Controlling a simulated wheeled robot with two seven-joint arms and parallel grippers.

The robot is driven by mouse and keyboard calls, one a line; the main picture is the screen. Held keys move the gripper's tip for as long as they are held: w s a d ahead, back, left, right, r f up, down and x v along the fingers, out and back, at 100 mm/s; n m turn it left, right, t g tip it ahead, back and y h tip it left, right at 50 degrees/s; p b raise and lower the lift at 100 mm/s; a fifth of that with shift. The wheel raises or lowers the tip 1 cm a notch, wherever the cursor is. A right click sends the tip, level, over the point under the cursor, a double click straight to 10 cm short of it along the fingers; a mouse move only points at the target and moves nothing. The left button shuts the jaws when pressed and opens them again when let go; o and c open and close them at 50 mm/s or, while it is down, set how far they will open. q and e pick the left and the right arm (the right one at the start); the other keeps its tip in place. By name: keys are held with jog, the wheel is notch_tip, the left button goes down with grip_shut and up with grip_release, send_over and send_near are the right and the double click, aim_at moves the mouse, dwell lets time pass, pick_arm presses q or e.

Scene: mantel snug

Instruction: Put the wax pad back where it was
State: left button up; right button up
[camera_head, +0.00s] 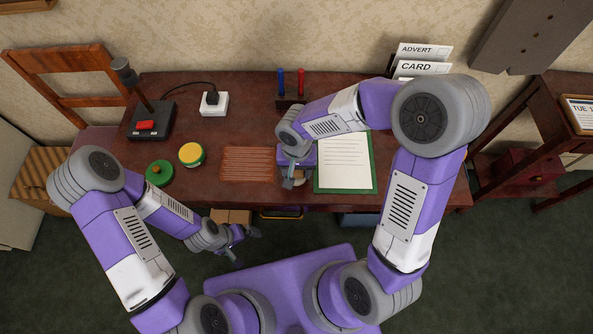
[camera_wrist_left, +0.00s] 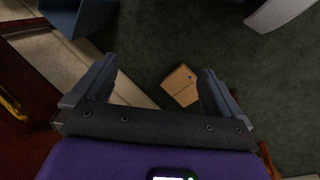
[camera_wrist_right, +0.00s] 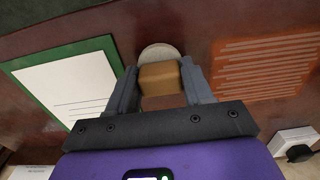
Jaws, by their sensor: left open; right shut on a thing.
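My right gripper (camera_head: 290,180) is low over the front edge of the desk, between a reddish slatted mat and a green-edged sheet. In the right wrist view it (camera_wrist_right: 161,85) is shut on a tan-brown block (camera_wrist_right: 160,77); I cannot tell for certain that this is the wax pad. A pale round disc (camera_wrist_right: 160,52) shows just behind the block, partly hidden by it; I cannot tell whether they touch. My left gripper (camera_head: 247,243) is open and empty in front of the desk; it also shows open in the left wrist view (camera_wrist_left: 155,85).
A cardboard box (camera_wrist_left: 180,85) lies below.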

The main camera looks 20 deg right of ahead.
jog(key=shift+r, duration=0.1)
jog(key=o, duration=1)
notch_tip(320, 180, up, 12)
jog(key=p, duration=0.4)
jog(key=shift+p, duration=0.3)
